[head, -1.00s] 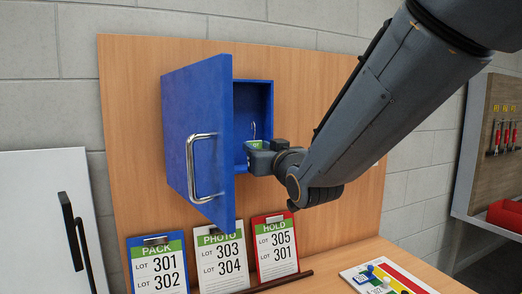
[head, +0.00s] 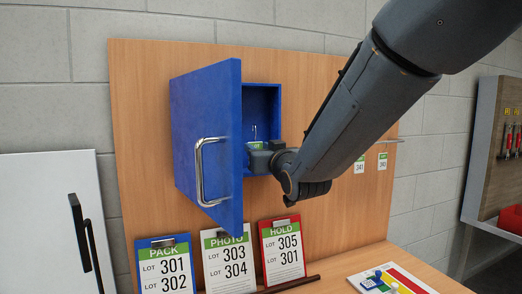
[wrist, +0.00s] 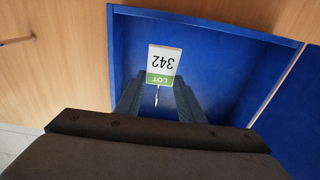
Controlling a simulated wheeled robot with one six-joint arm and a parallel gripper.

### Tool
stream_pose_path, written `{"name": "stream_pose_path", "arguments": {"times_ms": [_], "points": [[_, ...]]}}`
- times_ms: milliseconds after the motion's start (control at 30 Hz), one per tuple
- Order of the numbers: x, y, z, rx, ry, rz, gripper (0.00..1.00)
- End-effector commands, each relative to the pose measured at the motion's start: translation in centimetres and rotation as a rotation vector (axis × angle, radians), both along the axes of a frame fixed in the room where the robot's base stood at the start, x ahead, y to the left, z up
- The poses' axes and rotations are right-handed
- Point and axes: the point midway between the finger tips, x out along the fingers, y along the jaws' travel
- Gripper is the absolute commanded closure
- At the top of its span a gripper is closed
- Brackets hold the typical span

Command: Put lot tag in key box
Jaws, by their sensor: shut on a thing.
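The key box (head: 262,100) is a blue cabinet on a wooden board, and its door (head: 205,130) with a metal handle stands open to the left. My gripper (head: 256,150) is at the box's opening, low in it. It is shut on the lot tag (head: 256,145), a white and green card of which only a small part shows in the head view. In the wrist view the lot tag (wrist: 163,62) reads LOT 342 upside down, with a thin wire or hook towards my fingers (wrist: 157,100). The blue interior lies behind the tag; contact with it cannot be told.
Two more tags (head: 359,165) hang on a rail at the right of the board. Clipboards marked PACK (head: 163,268), PHOTO (head: 228,265) and HOLD (head: 283,255) stand below the box. A coloured card with small pieces (head: 385,283) lies on the table.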

Motion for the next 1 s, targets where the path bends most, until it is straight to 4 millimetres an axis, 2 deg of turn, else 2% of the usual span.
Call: {"name": "stream_pose_path", "arguments": {"times_ms": [900,1000], "points": [[4.5,2.2,-0.4,0.000,0.000,0.000,0.86],[4.5,2.2,-1.1,0.000,0.000,0.000,0.86]]}}
